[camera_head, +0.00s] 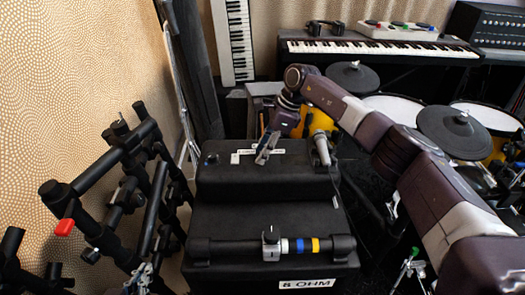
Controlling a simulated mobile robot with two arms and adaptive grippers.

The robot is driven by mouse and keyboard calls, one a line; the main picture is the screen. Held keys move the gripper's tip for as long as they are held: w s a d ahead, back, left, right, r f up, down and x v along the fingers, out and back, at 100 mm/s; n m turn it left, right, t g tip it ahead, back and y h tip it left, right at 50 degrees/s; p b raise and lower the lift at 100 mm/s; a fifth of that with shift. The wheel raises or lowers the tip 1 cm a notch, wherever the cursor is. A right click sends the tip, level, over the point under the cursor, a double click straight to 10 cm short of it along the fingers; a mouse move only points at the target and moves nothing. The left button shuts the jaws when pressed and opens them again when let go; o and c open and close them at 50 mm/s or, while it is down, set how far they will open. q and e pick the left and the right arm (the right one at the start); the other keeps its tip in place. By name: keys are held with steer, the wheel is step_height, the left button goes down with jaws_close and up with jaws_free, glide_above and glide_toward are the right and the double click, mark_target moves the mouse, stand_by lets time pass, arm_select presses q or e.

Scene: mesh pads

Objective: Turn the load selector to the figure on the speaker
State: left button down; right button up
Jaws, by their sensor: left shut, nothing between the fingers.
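The speaker (265,219) is a large black cabinet at the lower middle, with a white label reading "8 OHM" (307,284) near its front bottom edge. A black amplifier head (300,178) sits on it at the back. My right gripper (265,156) points down at this strip. Its grey fingers look close together and cover part of the strip. I cannot make out the load selector; my left gripper does not show clearly.
A black bar (222,248) with a silver clamp and white, blue and yellow bands lies across the speaker. A microphone (322,150) is right of my right gripper. Black pipe stands (95,185) crowd the left. Drums (455,133) and a keyboard (380,46) fill the right and back.

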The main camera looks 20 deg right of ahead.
steer(key=shift+o, duration=0.8)
steer(key=v, duration=1.2)
steer(key=shift+s, duration=0.1)
